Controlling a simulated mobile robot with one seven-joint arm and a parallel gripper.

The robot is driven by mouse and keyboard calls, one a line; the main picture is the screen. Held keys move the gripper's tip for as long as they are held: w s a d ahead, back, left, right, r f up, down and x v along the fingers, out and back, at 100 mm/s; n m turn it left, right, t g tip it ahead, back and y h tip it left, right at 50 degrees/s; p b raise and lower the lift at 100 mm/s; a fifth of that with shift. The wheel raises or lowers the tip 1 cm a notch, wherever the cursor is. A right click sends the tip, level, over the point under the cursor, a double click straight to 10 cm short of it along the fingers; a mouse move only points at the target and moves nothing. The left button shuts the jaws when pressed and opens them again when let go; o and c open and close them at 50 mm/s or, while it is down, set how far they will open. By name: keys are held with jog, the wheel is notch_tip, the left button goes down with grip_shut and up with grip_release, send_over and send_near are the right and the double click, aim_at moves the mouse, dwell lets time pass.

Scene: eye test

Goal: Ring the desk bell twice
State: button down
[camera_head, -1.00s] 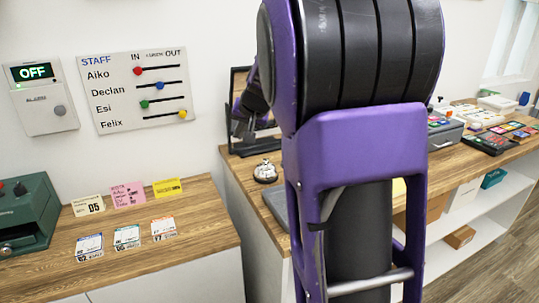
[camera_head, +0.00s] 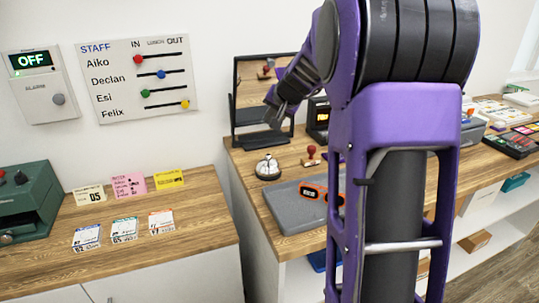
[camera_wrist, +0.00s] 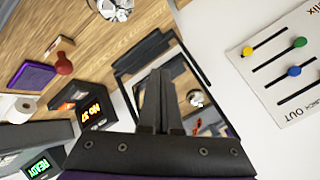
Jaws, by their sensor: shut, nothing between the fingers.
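The desk bell (camera_head: 267,169) is a small silver dome on a dark base, standing upright on the wooden counter at the front of a dark framed mirror (camera_head: 235,108). In the wrist view the bell (camera_wrist: 116,9) is cut off by the top edge, well away from my fingertips. My gripper (camera_head: 273,115) is shut and empty, in the air before the mirror and higher than the bell in the picture, not touching it. In the wrist view my gripper (camera_wrist: 160,75) shows two dark fingers together, with the mirror behind them. A silver reflection shows in the mirror.
A red-knobbed stamp (camera_head: 311,157) stands right of the bell. A grey mat (camera_head: 285,213) with an orange-framed item (camera_head: 310,191) lies in front. A dark display box (camera_head: 318,122) stands right of the mirror. My arm hides part of the counter.

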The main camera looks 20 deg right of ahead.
jog(key=b, duration=0.5)
send_over(268, 157)
jog(key=f, duration=0.6)
jog(key=shift+s+d+f, duration=0.1)
jog(key=shift+s+f, duration=0.15)
jog(key=shift+f, duration=1.15)
dwell(0.5)
jog(key=shift+f, duration=0.4)
jog(key=shift+f, duration=0.5)
dwell(0.5)
jog(key=shift+r, duration=0.1)
jog(key=shift+r+p, duration=0.55)
jog(key=shift+r, duration=0.3)
